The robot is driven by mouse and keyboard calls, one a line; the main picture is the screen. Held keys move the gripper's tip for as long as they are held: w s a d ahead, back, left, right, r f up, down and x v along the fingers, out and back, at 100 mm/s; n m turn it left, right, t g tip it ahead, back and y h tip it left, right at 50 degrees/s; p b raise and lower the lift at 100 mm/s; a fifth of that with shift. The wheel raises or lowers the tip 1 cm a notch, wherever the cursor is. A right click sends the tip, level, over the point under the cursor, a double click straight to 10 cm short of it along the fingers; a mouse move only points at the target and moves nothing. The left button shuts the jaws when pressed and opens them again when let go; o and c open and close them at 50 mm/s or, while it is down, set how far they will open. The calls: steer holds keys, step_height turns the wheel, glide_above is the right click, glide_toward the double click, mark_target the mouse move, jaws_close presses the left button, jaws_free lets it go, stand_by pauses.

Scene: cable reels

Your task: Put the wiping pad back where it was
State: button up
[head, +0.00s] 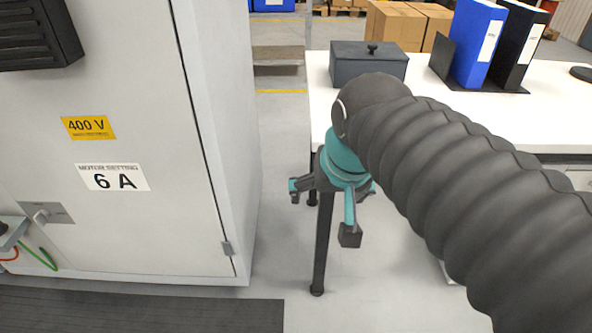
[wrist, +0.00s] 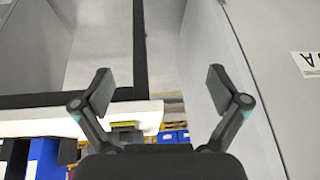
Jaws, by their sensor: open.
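I cannot make out a wiping pad for sure in either view. In the wrist view a small yellow-and-dark item (wrist: 127,127) shows at the white table's end, partly behind a finger; I cannot tell what it is. My gripper (head: 322,212) is open in the head view, past the near left corner of the white table (head: 440,128), in front of the gap beside the cabinet. In the wrist view my gripper (wrist: 159,90) has its fingers wide apart with nothing between them.
A grey cabinet (head: 110,180) stands on the left. A dark lidded box (head: 368,66), a blue binder (head: 478,42) and a black binder (head: 518,45) stand on the table. Cardboard boxes (head: 400,22) are behind. A floor gap (head: 282,130) lies between cabinet and table.

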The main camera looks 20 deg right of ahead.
steer(key=s+a+f+n, duration=0.1)
steer(key=s+f+n, duration=0.1)
steer(key=f, duration=0.3)
steer(key=shift+s+t, duration=0.3)
steer(key=shift+s, duration=0.5)
